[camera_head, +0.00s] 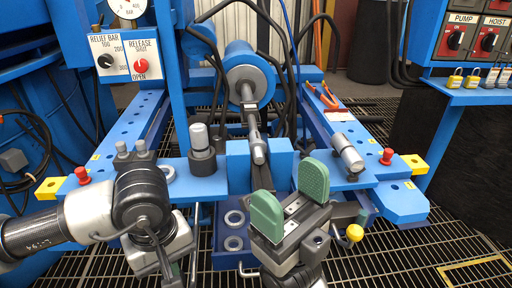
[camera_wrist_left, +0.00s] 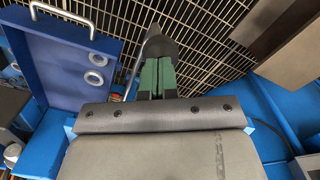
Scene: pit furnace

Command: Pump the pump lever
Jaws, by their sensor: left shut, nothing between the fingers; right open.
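A short metal lever with a yellow ball knob (camera_head: 355,232) sticks out at the right of the bench front; it may be the pump lever, but no label on it shows. My right gripper (camera_head: 290,196) is open and empty, its green fingers pointing up, just left of the knob and apart from it. My left gripper (camera_wrist_left: 157,78) is shut with its green fingers together and nothing between them. In the head view it is mostly hidden by its own wrist at the lower left. The lever's lower part is hidden behind my right gripper.
A blue tray with metal rings (camera_head: 234,218) lies between the arms. A blue bench carries a cylinder (camera_head: 248,75), a grey fitting (camera_head: 348,152), red-handled pliers (camera_head: 325,98) and red knobs. A relief panel (camera_head: 125,60) and a pump/hoist panel (camera_head: 470,38) stand behind. Grating covers the floor.

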